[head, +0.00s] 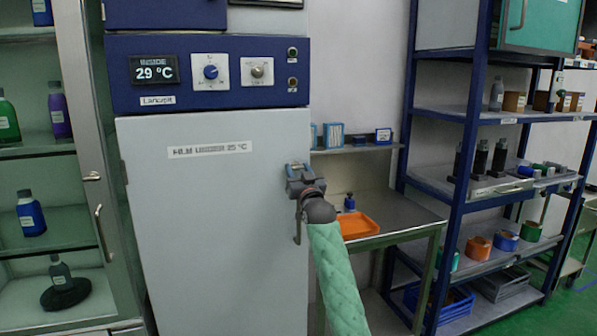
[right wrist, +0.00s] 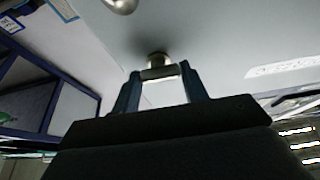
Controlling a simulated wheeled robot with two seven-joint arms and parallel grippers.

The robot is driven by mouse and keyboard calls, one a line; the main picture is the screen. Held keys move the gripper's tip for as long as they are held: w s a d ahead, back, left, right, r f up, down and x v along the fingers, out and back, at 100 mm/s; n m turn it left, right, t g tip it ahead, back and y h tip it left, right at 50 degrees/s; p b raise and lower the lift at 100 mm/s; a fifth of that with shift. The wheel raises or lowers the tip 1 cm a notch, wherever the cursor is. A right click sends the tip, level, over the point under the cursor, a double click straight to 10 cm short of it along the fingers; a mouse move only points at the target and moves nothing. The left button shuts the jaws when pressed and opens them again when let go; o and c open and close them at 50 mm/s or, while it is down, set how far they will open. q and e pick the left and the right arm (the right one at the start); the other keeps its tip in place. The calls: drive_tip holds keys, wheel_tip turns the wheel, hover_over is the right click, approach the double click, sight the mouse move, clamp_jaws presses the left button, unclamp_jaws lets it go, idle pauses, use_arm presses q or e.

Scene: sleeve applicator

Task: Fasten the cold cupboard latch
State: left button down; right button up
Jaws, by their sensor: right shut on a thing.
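The cold cupboard (head: 215,230) is a tall pale-grey cabinet with a blue control panel (head: 210,75) on top; its display reads 29 °C. Its door looks closed, or nearly so. My right gripper (head: 299,172) is at the door's right edge, at mid height. In the right wrist view its two dark fingers are shut on a small metal latch piece (right wrist: 158,72) that stands out from the pale door face (right wrist: 205,40). The latch is mostly hidden by the gripper in the head view. Whether it is engaged I cannot tell. My left gripper is not in view.
A glass-fronted cabinet (head: 92,180) with bottles stands at the left. Right of the cupboard is a metal bench (head: 400,215) with an orange tray (head: 357,225). A blue-framed shelf rack (head: 466,150) with bottles and tape rolls stands further right.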

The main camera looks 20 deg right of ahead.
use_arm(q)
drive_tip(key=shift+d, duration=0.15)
use_arm(e)
drive_tip(key=o, duration=1)
drive_tip(key=shift+s+f, duration=0.1)
drive_tip(key=shift+s+f, duration=0.2)
drive_tip(key=shift+s, duration=0.1)
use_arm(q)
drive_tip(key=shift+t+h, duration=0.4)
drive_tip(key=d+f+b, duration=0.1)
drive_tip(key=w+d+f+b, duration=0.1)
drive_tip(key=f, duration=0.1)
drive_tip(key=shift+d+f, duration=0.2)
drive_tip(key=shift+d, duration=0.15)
use_arm(e)
drive_tip(key=v, duration=0.6)
drive_tip(key=shift+s, duration=0.4)
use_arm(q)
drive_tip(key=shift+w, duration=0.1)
use_arm(e)
drive_tip(key=shift+f, duration=0.1)
drive_tip(key=shift+f, duration=0.1)
